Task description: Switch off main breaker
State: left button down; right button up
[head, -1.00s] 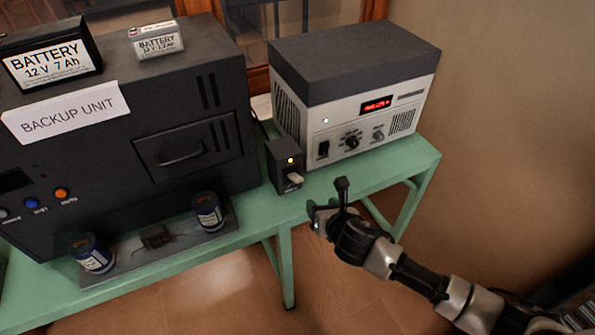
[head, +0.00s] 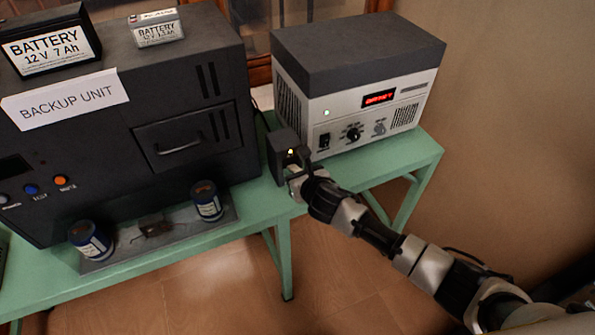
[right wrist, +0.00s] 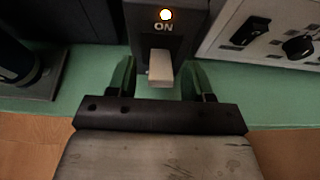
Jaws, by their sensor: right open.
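The main breaker (head: 281,150) is a small dark box on the green bench, between the backup unit and the grey-white device. In the right wrist view the breaker (right wrist: 181,34) has a lit amber lamp, the word ON below it, and a pale lever (right wrist: 160,68) sticking out toward me. My right gripper (head: 294,170) is at the front of the breaker. In the right wrist view the right gripper (right wrist: 158,80) is open, with one finger on each side of the lever. In the head view the gripper hides most of the lever. My left gripper is not in view.
The backup unit (head: 200,90) stands left of the breaker, with batteries on top and blue cans on a tray in front. The grey-white device (head: 340,95) with a red display stands close on the right. The green bench (head: 262,212) ends just in front.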

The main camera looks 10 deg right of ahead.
jog(key=shift+w+f, duration=0.15)
jog(key=shift+w, duration=0.2)
grip_shut()
